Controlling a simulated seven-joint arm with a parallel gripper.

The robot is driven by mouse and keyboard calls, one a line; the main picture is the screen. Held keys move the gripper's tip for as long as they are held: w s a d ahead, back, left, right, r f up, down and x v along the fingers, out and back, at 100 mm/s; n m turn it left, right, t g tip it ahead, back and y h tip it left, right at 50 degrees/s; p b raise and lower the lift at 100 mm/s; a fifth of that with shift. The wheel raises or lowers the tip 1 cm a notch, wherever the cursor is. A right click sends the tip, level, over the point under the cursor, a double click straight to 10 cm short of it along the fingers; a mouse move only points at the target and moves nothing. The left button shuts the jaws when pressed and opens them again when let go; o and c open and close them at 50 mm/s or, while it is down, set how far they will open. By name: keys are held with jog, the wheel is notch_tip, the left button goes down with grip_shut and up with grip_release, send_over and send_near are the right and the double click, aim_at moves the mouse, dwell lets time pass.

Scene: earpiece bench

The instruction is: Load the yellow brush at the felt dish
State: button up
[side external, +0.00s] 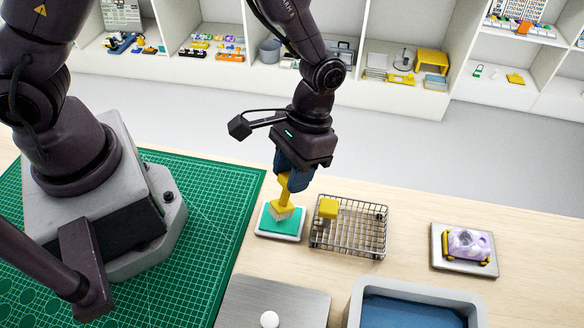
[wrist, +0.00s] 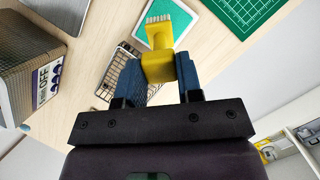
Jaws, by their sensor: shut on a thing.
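The yellow brush (side external: 286,194) is held in my gripper (side external: 291,178), handle up and pale bristles down. The felt dish (side external: 262,231) is a white tray with a green pad, directly below the brush head. The bristles are at the green pad in the side view; I cannot tell for certain if they touch it. In the wrist view the blue fingers of my gripper (wrist: 159,72) are shut on the brush (wrist: 158,38). There the bristles point to the top, next to the felt dish (wrist: 136,14).
A wire basket (side external: 345,246) with a yellow block (side external: 328,207) stands close right of the dish. Farther right, a purple-and-white piece (side external: 468,243) sits on a metal plate (side external: 487,269). A blue-lined grey bin (side external: 362,291) and a metal plate (side external: 248,300) lie in front. A green mat (side external: 215,185) is left.

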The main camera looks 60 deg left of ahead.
jog(key=shift+f, duration=0.6)
dwell(1.4)
jog(key=shift+r, duration=0.1)
jog(key=shift+r, duration=3.5)
